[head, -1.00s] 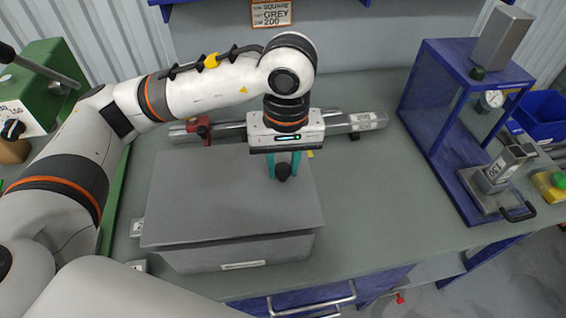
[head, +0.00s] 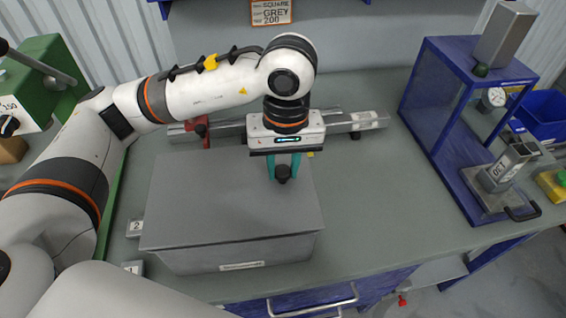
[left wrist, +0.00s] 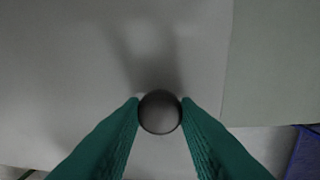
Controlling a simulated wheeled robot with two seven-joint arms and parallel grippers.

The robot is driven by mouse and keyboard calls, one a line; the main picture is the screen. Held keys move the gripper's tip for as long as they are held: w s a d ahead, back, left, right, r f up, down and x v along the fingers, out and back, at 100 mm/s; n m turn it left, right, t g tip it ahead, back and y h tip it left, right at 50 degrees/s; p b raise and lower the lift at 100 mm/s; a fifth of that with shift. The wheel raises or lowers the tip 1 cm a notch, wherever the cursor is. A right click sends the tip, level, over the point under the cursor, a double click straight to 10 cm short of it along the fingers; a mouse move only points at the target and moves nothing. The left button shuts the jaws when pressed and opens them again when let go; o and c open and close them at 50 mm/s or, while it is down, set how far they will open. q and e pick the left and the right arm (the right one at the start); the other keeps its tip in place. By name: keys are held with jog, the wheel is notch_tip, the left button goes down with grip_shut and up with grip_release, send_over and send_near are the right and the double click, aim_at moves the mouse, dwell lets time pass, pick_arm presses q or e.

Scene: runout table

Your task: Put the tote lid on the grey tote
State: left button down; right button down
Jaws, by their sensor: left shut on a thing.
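The grey tote (head: 200,258) stands on the bench with a label on its front wall. The flat grey tote lid (head: 220,205) lies over the tote's top, covering its opening, and looks about level. Its edges seem roughly in line with the tote; I cannot tell if it is fully seated. My left gripper (head: 284,172) is shut on the lid's dark round knob, from above. In the left wrist view the green fingertips touch the knob (left wrist: 160,112) on both sides, with the lid (left wrist: 70,60) below. The inside of the tote is hidden. My right gripper is not in view.
A metal rail (head: 350,122) with a red clamp lies behind the tote. A blue press frame (head: 440,110) with a weight stands at the right. A green machine (head: 40,85) is at the left. Small metal blocks (head: 134,228) lie left of the tote. The bench right of the tote is clear.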

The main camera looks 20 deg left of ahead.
pick_arm(q)
jog(key=shift+f+b, duration=0.35)
jog(key=shift+b, duration=0.1)
jog(key=c, duration=1)
grip_release()
jog(key=shift+c, duration=0.2)
jog(key=shift+r, duration=0.1)
notch_tip(320, 180, up, 12)
jog(key=shift+d, duration=0.2)
